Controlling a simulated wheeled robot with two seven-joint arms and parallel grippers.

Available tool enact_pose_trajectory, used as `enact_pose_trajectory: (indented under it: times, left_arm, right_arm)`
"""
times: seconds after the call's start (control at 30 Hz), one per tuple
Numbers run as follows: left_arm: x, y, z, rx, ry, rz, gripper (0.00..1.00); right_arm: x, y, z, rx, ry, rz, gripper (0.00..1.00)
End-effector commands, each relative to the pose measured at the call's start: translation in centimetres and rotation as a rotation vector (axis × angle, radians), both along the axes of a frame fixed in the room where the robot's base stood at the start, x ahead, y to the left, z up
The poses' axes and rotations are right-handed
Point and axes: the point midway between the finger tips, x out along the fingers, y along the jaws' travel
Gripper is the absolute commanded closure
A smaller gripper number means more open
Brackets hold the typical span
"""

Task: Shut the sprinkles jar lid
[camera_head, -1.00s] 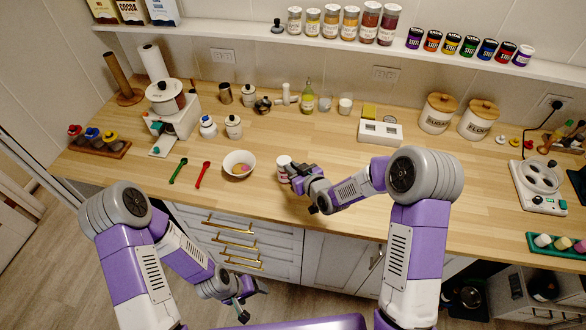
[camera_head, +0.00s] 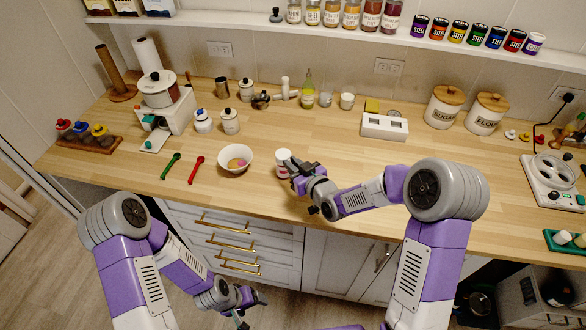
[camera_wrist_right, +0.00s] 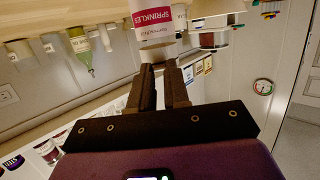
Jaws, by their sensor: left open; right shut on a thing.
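The sprinkles jar (camera_head: 282,170) stands on the wooden counter to the right of a white bowl. It has a white lid (camera_head: 283,155) and a pink label. In the right wrist view the jar (camera_wrist_right: 152,20) is at the top, with the word SPRINKLES on it. My right gripper (camera_head: 293,167) is at the jar's right side. In the wrist view its two fingers (camera_wrist_right: 160,70) are close together at the jar's white lid end and shut on it. The exact contact and the lid's seating are hard to see. My left gripper (camera_head: 250,307) is open and empty, low in front of the drawers.
The white bowl (camera_head: 235,159) is left of the jar, with a red spoon (camera_head: 196,169) and a green spoon (camera_head: 170,165) farther left. A white box (camera_head: 385,127) and labelled canisters (camera_head: 443,107) stand behind.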

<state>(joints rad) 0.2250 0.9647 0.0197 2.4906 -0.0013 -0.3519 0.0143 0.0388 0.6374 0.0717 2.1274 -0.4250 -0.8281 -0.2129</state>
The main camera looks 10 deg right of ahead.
Motion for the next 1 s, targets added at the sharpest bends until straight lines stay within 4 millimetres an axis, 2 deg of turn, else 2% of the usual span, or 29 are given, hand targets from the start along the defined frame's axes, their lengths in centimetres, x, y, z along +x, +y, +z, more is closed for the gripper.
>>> enact_pose_trajectory:
  times: [0.27, 0.3, 0.47, 0.77, 0.87, 1.0]
  left_arm:
    - [0.0, 0.0, 0.1, 0.0, 0.0, 0.0, 0.23]
    - [0.0, 0.0, 0.0, 0.0, 0.0, 0.0, 0.23]
    - [0.0, 0.0, 0.0, 0.0, 0.0, 0.0, 0.23]
    - [0.0, 0.0, 0.0, 0.0, 0.0, 0.0, 0.23]
    - [0.0, 0.0, 0.0, 0.0, 0.0, 0.0, 0.23]
    - [0.0, 0.0, 0.0, 0.0, 0.0, 0.0, 0.23]
  right_arm:
    - [0.0, 0.0, -0.1, 0.0, 0.003, 0.001, 1.0]
    - [0.0, 0.0, -0.1, 0.0, 0.003, 0.001, 0.81]
    - [0.0, 0.0, 0.0, -0.001, 0.002, 0.001, 0.57]
    - [-0.2, -0.1, 0.0, 0.0, 0.001, 0.001, 0.57]
    - [-0.8, -0.4, 0.2, -0.001, 0.002, 0.0, 0.57]
    - [-2.7, -1.4, 0.7, -0.001, 0.001, -0.001, 0.57]
